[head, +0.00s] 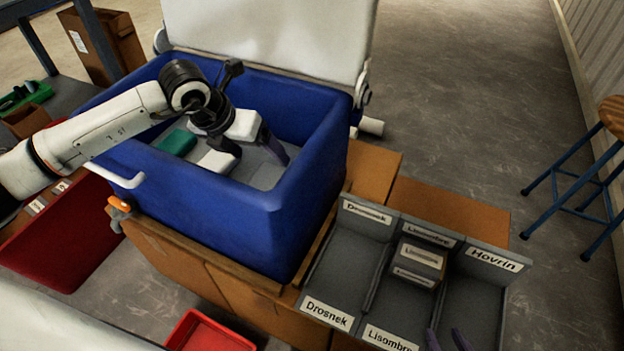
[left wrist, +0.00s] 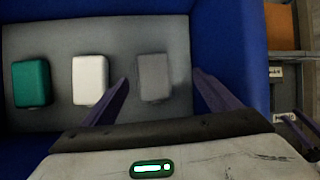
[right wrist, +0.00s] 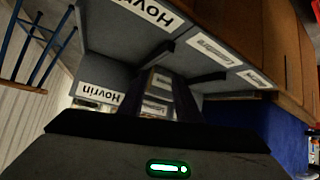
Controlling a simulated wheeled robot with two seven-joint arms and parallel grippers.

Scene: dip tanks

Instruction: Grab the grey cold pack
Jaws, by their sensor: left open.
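The grey cold pack (left wrist: 154,78) lies on the grey floor of the blue tank (left wrist: 228,40), right of a white pack (left wrist: 90,80) and a green pack (left wrist: 32,83). In the head view I cannot make it out behind my left gripper (head: 252,152); the white pack (head: 217,162) and green pack (head: 178,142) show there. My left gripper is open inside the tank, its fingers pointing down. In the left wrist view its fingertips (left wrist: 160,80) appear on either side of the grey pack, without visible contact. My right gripper (head: 446,338) is open and empty over the sorting tray's near edge.
The tank's walls surround my left gripper, with its white lid (head: 275,35) raised behind. A grey sorting tray (head: 325,255) with labelled compartments stands right, with small labelled boxes (head: 418,262) in its middle. Red bins (head: 210,330) stand low in front. A stool (head: 590,180) is far right.

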